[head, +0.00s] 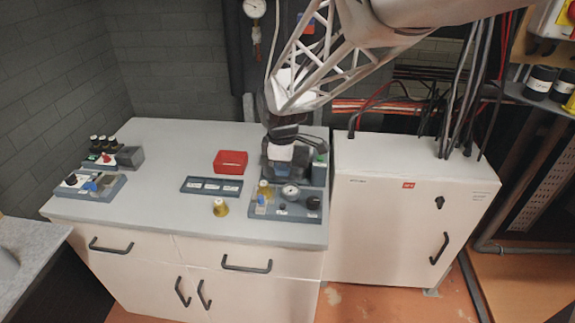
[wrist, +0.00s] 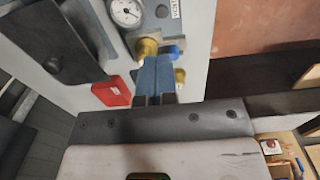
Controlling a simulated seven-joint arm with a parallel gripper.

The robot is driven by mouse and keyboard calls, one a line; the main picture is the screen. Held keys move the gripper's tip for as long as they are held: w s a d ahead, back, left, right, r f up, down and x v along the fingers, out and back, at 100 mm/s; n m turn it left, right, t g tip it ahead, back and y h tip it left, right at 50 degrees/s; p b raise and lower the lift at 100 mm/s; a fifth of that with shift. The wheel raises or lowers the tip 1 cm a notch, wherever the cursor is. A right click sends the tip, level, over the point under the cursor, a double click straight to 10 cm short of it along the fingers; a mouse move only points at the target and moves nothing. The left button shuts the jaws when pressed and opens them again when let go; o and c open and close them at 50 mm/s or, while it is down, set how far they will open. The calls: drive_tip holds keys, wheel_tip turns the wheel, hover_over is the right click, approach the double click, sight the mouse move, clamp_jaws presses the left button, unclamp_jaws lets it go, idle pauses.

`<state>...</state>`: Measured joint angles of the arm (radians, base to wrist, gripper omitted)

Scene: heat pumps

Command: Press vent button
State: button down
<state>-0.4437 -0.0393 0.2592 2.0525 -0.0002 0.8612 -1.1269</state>
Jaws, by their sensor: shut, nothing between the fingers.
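A blue-grey control panel (head: 285,207) lies at the right front of the counter. It carries a round white gauge (head: 290,192), a black knob (head: 313,202), a brass fitting (head: 265,187) and a small blue part (head: 261,199). Which part is the vent button I cannot tell; the labels are too small to read. My gripper is shut and empty above the panel; its fingers (wrist: 157,72) show in the wrist view close to the brass fitting (wrist: 146,48) and the blue part (wrist: 174,52). Whether they touch cannot be told. The head view hides the fingertips.
A red box (head: 231,161) and a slotted tray (head: 211,186) lie left of the panel. A loose brass piece (head: 221,208) stands near the front edge. Two fixtures (head: 90,186) (head: 127,157) sit at the counter's left. A white cabinet (head: 405,215) stands right.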

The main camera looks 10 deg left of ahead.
drive_tip(key=shift+r, duration=0.8)
drive_tip(key=s+d+r+m+t, duration=0.1)
drive_tip(key=s+d+r+m, duration=0.3)
drive_tip(key=s+d, duration=0.3)
drive_tip(key=s+d+r+m, duration=0.4)
drive_tip(key=d+m, duration=0.1)
drive_tip(key=d, duration=0.5)
drive_tip(key=s+d+m+t, duration=0.1)
drive_tip(key=s+d+m, duration=0.8)
drive_tip(key=s, duration=0.6)
drive_tip(key=shift+s+d+r, duration=0.15)
drive_tip(key=shift+d+r, duration=0.1)
drive_tip(key=shift+d, duration=0.2)
idle(0.7)
